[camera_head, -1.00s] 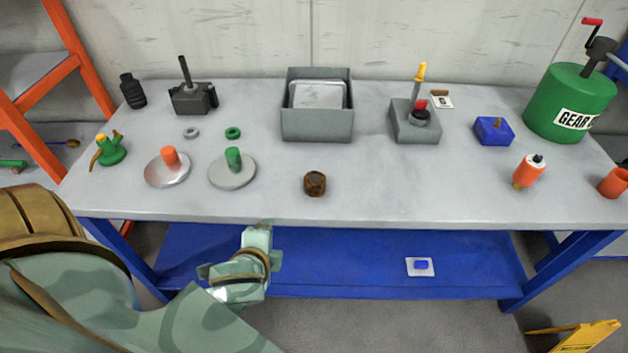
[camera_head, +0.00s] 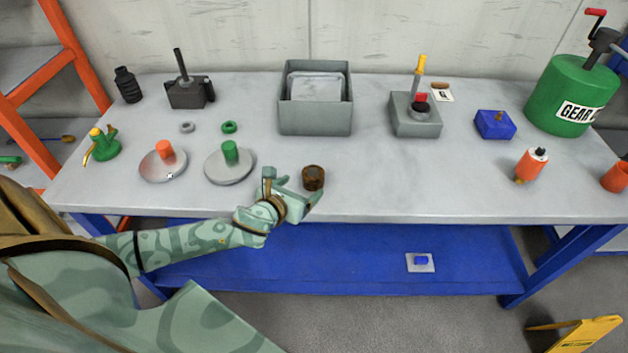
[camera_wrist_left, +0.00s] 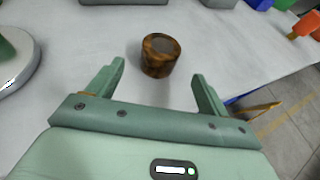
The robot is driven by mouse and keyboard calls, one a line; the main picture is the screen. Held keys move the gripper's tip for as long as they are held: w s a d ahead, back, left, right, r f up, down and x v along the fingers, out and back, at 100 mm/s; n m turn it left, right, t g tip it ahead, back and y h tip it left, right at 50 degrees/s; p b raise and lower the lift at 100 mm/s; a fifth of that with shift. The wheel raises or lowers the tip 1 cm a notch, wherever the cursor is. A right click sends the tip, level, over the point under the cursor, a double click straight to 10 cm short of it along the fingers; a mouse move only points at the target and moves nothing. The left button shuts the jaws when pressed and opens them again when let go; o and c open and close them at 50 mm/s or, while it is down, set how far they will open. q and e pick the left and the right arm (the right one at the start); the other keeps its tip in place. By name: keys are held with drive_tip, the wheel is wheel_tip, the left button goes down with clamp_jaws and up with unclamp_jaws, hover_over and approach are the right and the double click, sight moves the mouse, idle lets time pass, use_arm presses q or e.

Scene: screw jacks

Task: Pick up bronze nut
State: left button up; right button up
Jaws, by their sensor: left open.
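The bronze nut (camera_head: 313,178) is a short brown cylinder with a rust-like mottled surface. It stands on the grey workbench near the front edge, left of the middle in the head view. In the left wrist view the nut (camera_wrist_left: 159,55) is ahead of the fingertips, roughly centred between them. My left gripper (camera_head: 293,184) is at the bench's front edge, just left of the nut. In the left wrist view its two fingers (camera_wrist_left: 157,76) are spread wide with nothing between them. My right gripper is not in view.
Left of my gripper, a disc with a green post (camera_head: 230,168) and one with an orange post (camera_head: 163,166) stand on the workbench (camera_head: 400,190). A grey box (camera_head: 315,120) stands behind the nut.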

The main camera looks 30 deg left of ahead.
sight(313, 176)
use_arm(q)
drive_tip(key=x, duration=0.3)
drive_tip(key=shift+b, duration=0.35)
drive_tip(key=b+x, duration=0.2)
drive_tip(key=x, duration=0.3)
drive_tip(key=shift+f, duration=0.15)
drive_tip(key=shift+a, duration=0.1)
drive_tip(key=c, duration=1.6)
drive_tip(key=shift+r, duration=0.3)
